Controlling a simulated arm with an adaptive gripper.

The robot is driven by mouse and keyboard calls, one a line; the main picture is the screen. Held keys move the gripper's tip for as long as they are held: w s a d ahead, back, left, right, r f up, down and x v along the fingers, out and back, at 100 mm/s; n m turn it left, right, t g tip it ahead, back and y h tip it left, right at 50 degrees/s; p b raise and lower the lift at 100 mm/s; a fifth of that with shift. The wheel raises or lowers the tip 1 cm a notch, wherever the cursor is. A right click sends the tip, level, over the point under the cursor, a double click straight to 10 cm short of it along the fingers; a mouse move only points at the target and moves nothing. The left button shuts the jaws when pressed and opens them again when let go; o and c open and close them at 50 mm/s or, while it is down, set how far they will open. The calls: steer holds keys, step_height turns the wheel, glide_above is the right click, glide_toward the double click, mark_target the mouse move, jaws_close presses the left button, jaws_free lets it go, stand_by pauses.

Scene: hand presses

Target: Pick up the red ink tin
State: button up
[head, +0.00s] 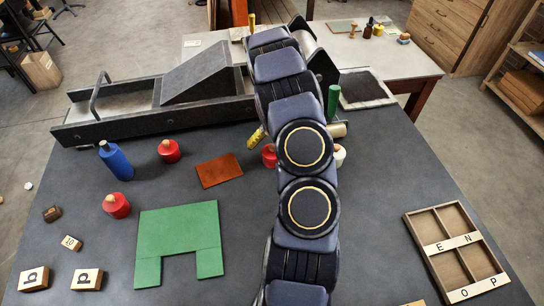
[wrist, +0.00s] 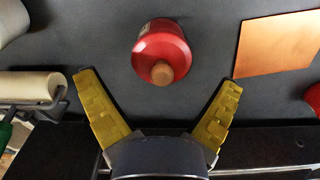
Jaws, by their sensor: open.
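A red tin (wrist: 160,40) with a tan knob stands on the dark table, ahead of my gripper (wrist: 158,82) in the wrist view. It lies between the lines of the two yellow fingers, just beyond their tips. My gripper is open and empty. In the head view this tin (head: 268,156) is partly hidden by my arm, and one yellow finger shows beside it. Two similar red tins (head: 169,151) (head: 117,206) stand farther left. Part of another red tin (wrist: 313,96) shows at the right edge of the wrist view.
A copper plate (head: 219,170) lies left of the near tin. A roller (wrist: 30,87) is at the wrist view's left. A dark press (head: 160,120) stands behind. A blue bottle (head: 116,161), green sheet (head: 178,235) and divided tray (head: 455,250) are on the table.

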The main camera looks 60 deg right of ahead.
steer(key=f, duration=0.4)
steer(key=shift+s+a+f, duration=0.2)
steer(key=shift+a+f, duration=0.1)
steer(key=c, duration=1.2)
steer(key=shift+r, duration=0.1)
steer(key=shift+r, duration=0.1)
steer(key=shift+r, duration=0.25)
step_height(320, 180, up, 2)
steer(key=shift+r, duration=0.2)
steer(key=s+a+r, duration=0.2)
steer(key=a+r, duration=0.1)
steer(key=s+a+r, duration=0.3)
steer(key=a, duration=0.1)
steer(key=s+a+r, duration=0.3)
steer(key=a+r, duration=0.1)
steer(key=shift+a, duration=0.2)
